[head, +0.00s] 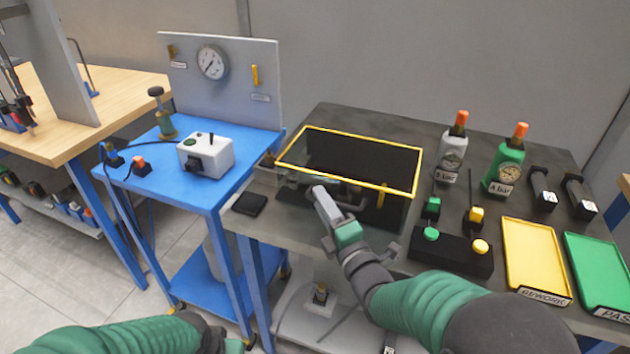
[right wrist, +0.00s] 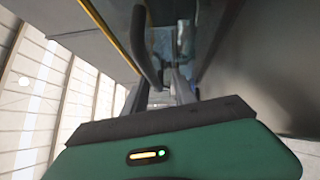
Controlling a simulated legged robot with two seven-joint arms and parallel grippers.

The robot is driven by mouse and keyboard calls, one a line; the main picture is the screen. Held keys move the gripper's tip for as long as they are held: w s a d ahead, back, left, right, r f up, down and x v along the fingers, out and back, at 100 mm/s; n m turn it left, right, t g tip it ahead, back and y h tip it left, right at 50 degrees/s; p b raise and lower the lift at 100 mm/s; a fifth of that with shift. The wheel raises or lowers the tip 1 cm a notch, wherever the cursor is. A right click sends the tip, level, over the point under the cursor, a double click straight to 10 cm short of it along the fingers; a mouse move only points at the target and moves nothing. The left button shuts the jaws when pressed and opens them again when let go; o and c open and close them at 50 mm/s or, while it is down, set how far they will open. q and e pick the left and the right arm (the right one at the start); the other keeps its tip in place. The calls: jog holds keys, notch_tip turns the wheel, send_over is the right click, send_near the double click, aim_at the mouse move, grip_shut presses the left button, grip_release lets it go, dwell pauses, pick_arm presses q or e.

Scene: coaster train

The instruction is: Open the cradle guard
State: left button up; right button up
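The cradle guard (head: 420,172) is a dark see-through box with yellow top edges on the grey bench. It looks closed, its top frame level. My right gripper (head: 320,192) is at the guard's front side, near its dark front handle. In the right wrist view a dark curved bar (right wrist: 148,52), seemingly the handle, runs down to the gap between the fingers (right wrist: 158,92). The fingers look apart, with light showing between them; no firm hold shows. The guard's yellow edge (right wrist: 108,35) is at upper left there. My left arm is low at the left; its fingers are not clearly visible.
Right of the guard stand a grey bottle (head: 452,155) and a green bottle (head: 505,168) with orange tops, a black button box (head: 450,255), a yellow tray (head: 535,262) and a green tray (head: 603,275). A blue cart (head: 150,182) with a white box (head: 206,157) stands left.

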jog(key=shift+w+a+r, duration=0.1)
jog(key=shift+w+a, duration=0.05)
jog(key=shift+w, duration=0.05)
jog(key=shift+d, duration=0.3)
jog(key=shift+s+d+r, duration=0.1)
jog(key=shift+d, duration=0.4)
jog(key=shift+s+d+r, duration=0.1)
jog(key=shift+d, duration=0.5)
jog(key=shift+c, duration=2.4)
jog(key=shift+a, duration=0.45)
jog(key=shift+c, duration=1.1)
jog(key=shift+a, duration=0.35)
grip_shut()
pick_arm(q)
jog(key=shift+w+d+r, duration=0.15)
jog(key=shift+d+r, duration=0.2)
pick_arm(e)
jog(key=shift+f, duration=0.1)
pick_arm(q)
jog(key=shift+d, duration=0.15)
pick_arm(e)
jog(key=shift+d, duration=0.15)
